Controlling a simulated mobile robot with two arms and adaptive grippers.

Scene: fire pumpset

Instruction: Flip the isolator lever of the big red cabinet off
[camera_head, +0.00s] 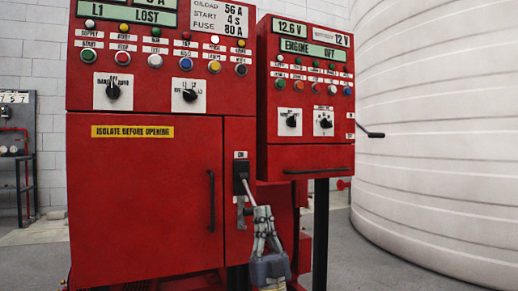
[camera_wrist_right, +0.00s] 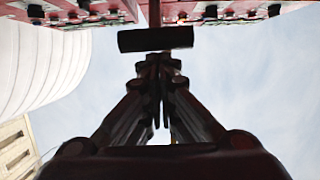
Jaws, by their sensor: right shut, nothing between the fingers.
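The big red cabinet (camera_head: 145,200) stands at the left of the head view, with a yellow "isolate before opening" label. Its isolator lever (camera_head: 250,194) is on the narrow right panel, below a small "ON" label. A pale rod slants down and right from a dark block there to my right gripper. My right gripper (camera_head: 263,210) is shut and empty, its tips close to the rod's lower end; I cannot tell if they touch. In the right wrist view, the closed fingers (camera_wrist_right: 160,62) point at a dark crossbar (camera_wrist_right: 155,39). My left gripper is not in view.
A smaller red cabinet (camera_head: 305,160) on a dark post (camera_head: 320,235) stands right of the big one, with a black lever (camera_head: 371,135) jutting from its side. A dark door handle (camera_head: 211,201) is left of the isolator. A large white tank (camera_head: 440,130) fills the right.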

